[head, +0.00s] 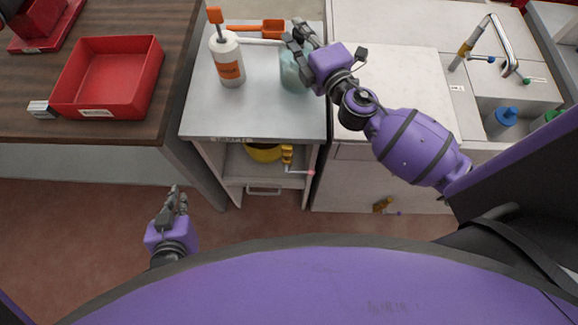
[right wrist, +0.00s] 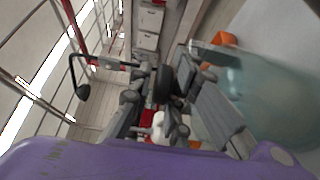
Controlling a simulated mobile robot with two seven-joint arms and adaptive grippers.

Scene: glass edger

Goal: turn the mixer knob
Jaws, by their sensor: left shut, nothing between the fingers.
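I cannot tell for sure which part is the mixer knob. A curved chrome tap (head: 502,45) stands at the right of the head view, with small handles tipped blue (head: 491,59) and green (head: 526,80). My right gripper (head: 297,38) is over the grey bench top, beside a translucent teal vessel (head: 289,75) that it partly hides. In the right wrist view the vessel (right wrist: 275,105) stands to the right of the fingers; whether they are open or shut is unclear. My left gripper (head: 175,198) is shut and empty, low in front of the benches.
A white bottle with an orange label (head: 229,62) and an orange-handled tool (head: 270,29) are on the grey bench top (head: 255,120). A red tray (head: 108,75) sits on the wooden table. A yellow item (head: 262,152) is on the shelf below.

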